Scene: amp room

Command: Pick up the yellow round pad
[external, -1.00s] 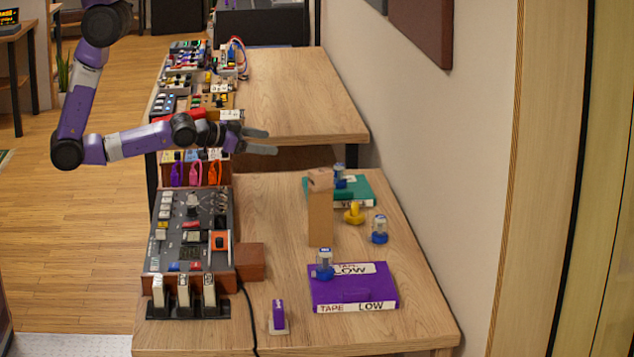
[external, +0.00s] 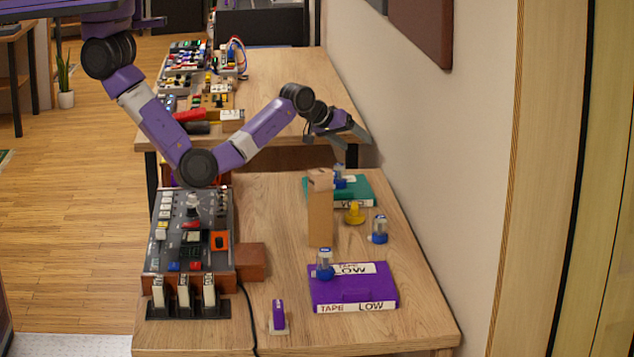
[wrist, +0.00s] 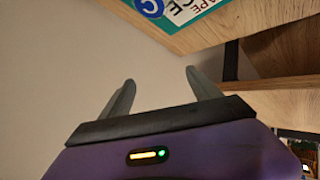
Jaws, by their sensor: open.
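The yellow round pad (external: 354,213) sits on the near table, in front of the teal tape box and beside a small blue-based jar. It has a small knob-like top. My gripper (external: 354,146) is open and empty, above and behind the pad, over the gap between the two tables near the wall. In the wrist view my gripper (wrist: 160,95) shows its two fingers spread apart with nothing between them. The pad is not visible in the wrist view.
A tall brown block (external: 320,210) stands left of the pad. A teal box (external: 355,190) with a blue jar lies behind it; another blue-based jar (external: 379,230) is to its right. A purple tape box (external: 353,290) lies in front. The wall is close on the right.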

